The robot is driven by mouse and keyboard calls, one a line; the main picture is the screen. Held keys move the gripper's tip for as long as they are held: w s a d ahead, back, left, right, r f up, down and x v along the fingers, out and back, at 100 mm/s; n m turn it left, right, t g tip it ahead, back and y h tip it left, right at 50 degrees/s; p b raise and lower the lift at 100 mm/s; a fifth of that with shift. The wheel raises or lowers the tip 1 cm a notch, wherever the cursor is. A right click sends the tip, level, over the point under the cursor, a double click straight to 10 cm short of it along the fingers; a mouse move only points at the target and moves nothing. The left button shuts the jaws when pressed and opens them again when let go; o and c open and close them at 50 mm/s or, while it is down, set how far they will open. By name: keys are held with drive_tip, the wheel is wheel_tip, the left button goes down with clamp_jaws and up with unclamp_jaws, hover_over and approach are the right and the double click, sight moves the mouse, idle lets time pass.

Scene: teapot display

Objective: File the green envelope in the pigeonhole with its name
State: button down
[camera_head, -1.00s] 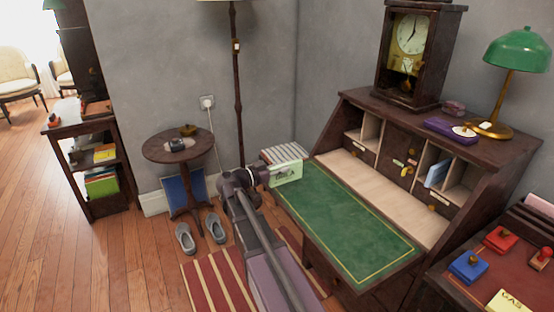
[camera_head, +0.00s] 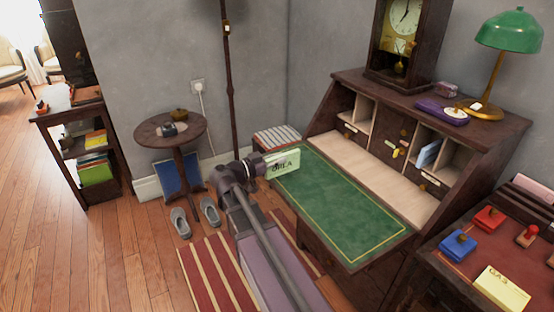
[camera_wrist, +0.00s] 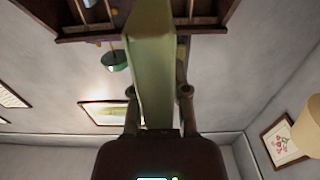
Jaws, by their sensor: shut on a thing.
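My gripper (camera_head: 264,166) is shut on the pale green envelope (camera_head: 284,164), which stands on edge with dark writing facing the head camera, too small to read surely. It is over the left end of the desk's green writing surface (camera_head: 340,205). In the wrist view the envelope (camera_wrist: 152,75) lies between both fingers (camera_wrist: 158,105). The pigeonholes (camera_head: 364,112) are at the back of the desk, apart from the envelope. Small labels show below them, unreadable. A light blue envelope (camera_head: 428,154) stands in a right-hand pigeonhole.
A striped stack (camera_head: 276,135) is beside the desk's left end. A clock (camera_head: 401,40), a green lamp (camera_head: 509,30) and a purple box (camera_head: 440,110) stand on the desk top. A side table (camera_head: 460,258) with stamps is at right. The writing surface is clear.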

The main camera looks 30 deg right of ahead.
drive_tip(key=w+d+r+p, duration=0.1)
drive_tip(key=w+d, duration=0.3)
drive_tip(key=d, duration=0.4)
drive_tip(key=w+d+r+p, duration=0.1)
drive_tip(key=w+d, duration=0.4)
drive_tip(key=d, duration=0.4)
drive_tip(key=w+d+r+p, duration=0.1)
drive_tip(key=w+d, duration=0.3)
drive_tip(key=d, duration=0.4)
drive_tip(key=shift+w+d+r+p, duration=0.25)
drive_tip(key=shift+d+r+p, duration=0.05)
drive_tip(key=shift+d+p, duration=0.05)
drive_tip(key=shift+d, duration=0.15)
drive_tip(key=d, duration=1.3)
drive_tip(key=shift+w+d, duration=0.2)
drive_tip(key=shift+d, duration=0.05)
drive_tip(key=shift+d, duration=0.1)
idle(0.4)
